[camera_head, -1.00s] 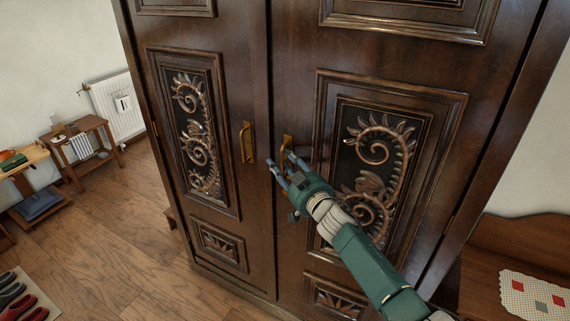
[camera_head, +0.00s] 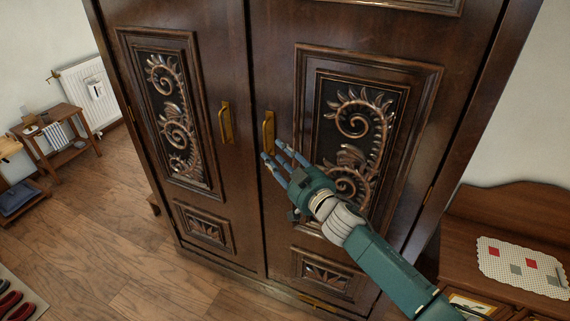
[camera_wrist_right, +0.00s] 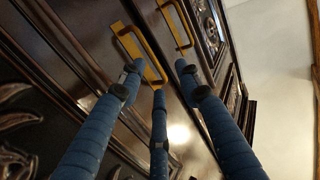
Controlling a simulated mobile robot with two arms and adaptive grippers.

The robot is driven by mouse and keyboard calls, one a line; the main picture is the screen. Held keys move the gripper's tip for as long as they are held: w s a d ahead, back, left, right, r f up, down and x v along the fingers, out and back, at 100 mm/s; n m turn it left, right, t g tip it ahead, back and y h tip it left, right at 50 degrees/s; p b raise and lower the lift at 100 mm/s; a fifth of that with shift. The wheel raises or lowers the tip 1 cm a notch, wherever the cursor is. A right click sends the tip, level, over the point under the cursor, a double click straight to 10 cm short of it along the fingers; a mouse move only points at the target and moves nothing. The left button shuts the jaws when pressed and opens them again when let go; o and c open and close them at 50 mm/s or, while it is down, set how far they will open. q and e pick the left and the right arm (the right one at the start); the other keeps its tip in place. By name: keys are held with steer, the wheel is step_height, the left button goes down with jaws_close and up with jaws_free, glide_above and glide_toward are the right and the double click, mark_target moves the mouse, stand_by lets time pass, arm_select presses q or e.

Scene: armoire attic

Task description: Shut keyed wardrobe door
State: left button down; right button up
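The dark carved wardrobe has a left door (camera_head: 222,70) and a right door (camera_head: 275,60), each with a brass handle. Both doors look about flush; I cannot tell whether a small gap stays at the seam. No key can be made out. My right gripper (camera_head: 274,158) is in front of the right door, its fingertips just below the right door's handle (camera_head: 268,132). In the right wrist view its fingers (camera_wrist_right: 155,85) are spread with nothing between them, and both brass handles (camera_wrist_right: 138,52) show beyond the tips. My left gripper is out of view.
A wooden bench (camera_head: 510,215) with a checked cloth (camera_head: 522,268) stands close at the right. A small side table (camera_head: 55,140) and a radiator (camera_head: 95,92) are at the left. Shoes (camera_head: 12,305) lie at the lower left; the wooden floor (camera_head: 120,240) between is open.

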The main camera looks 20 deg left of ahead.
steer(key=shift+v, duration=2)
steer(key=shift+a, duration=0.1)
steer(key=s+d+f+m+g+h, duration=0.1)
steer(key=s+d+f+m+h, duration=0.15)
steer(key=d+f, duration=0.65)
steer(key=s+d+f+m+h, duration=0.1)
steer(key=d+f+h, duration=0.2)
steer(key=f, duration=1.1)
steer(key=s+d+f+m+g+h, duration=0.1)
steer(key=d+f+h, duration=0.2)
steer(key=d+f, duration=0.65)
steer(key=s+d+f+m+g+h, duration=0.15)
steer(key=s+d+f, duration=0.25)
steer(key=s+f, duration=0.5)
steer(key=s+d+f+g+h, duration=0.1)
steer(key=s+d+f+g, duration=0.15)
steer(key=s+f, duration=0.65)
steer(key=s+d+f+g, duration=0.2)
steer(key=s+f, duration=0.3)
steer(key=s, duration=0.7)
steer(key=s+d+f+g+h+b, duration=0.1)
steer(key=s+d+f, duration=0.4)
steer(key=s, duration=0.6)
steer(key=s+d+f+g+h, duration=0.1)
steer(key=s+d+f, duration=0.3)
steer(key=s, duration=0.8)
steer(key=shift+s+d+f+m+g, duration=0.3)
steer(key=shift+f+m+g, duration=0.1)
steer(key=shift+f+g, duration=0.45)
